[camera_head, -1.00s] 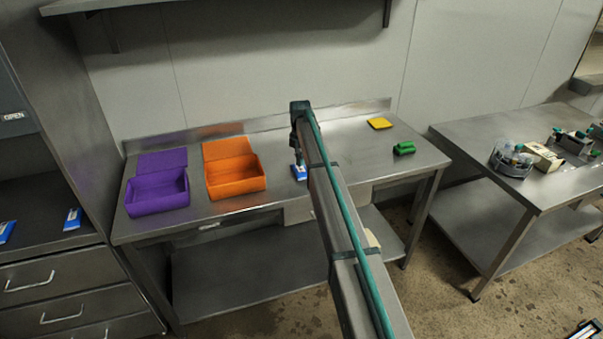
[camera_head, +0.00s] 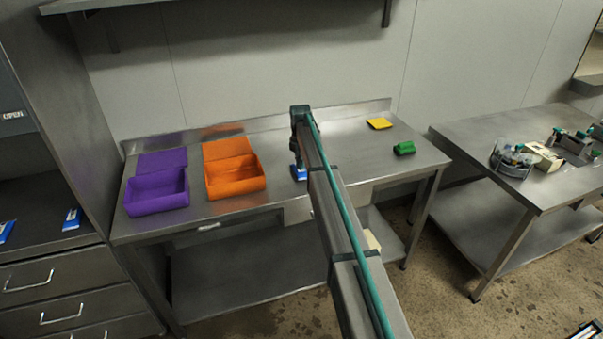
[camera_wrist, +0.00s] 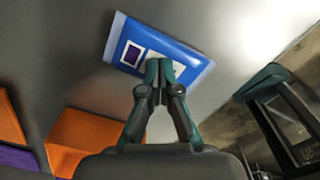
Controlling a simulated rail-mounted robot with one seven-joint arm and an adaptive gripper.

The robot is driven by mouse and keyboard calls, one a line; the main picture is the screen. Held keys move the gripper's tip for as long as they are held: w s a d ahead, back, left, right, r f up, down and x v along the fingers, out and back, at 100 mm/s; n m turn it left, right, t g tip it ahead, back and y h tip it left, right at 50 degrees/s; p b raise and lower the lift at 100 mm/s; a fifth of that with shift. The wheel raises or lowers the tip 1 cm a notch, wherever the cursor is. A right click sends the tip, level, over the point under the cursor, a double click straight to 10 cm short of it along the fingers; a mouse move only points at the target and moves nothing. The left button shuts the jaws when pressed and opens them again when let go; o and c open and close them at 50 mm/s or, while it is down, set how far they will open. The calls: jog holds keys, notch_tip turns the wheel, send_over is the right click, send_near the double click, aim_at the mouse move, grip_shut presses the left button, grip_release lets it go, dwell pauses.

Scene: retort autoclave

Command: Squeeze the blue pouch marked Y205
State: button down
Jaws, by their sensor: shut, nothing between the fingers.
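A blue pouch (camera_head: 299,174) with white ends lies on the steel table, to the right of the orange box. In the wrist view the pouch (camera_wrist: 185,58) shows a white label with a dark square, partly covered by the fingers. No Y205 marking is legible. My gripper (camera_wrist: 159,68) is shut, its fingertips together over the middle of the pouch. They appear to be on or just above its top face, not around it. In the head view my gripper (camera_head: 299,163) points down at the pouch, and my arm hides part of it.
An open orange box (camera_head: 237,189) and an open purple box (camera_head: 158,205) stand to the left. A yellow item (camera_head: 379,123) and a green item (camera_head: 404,148) lie to the right. More blue pouches (camera_head: 72,219) lie in the left cabinet. A second table (camera_head: 470,145) stands at right.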

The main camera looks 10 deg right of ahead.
jog(key=shift+s+f, duration=0.25)
jog(key=shift+f, duration=0.15)
dwell(1.3)
jog(key=shift+r, duration=0.1)
jog(key=shift+w+r+p, duration=0.2)
jog(key=shift+r+p, duration=0.1)
jog(key=shift+r, duration=0.4)
notch_tip(320, 180, up, 7)
jog(key=p, duration=0.2)
jog(key=shift+f, duration=0.1)
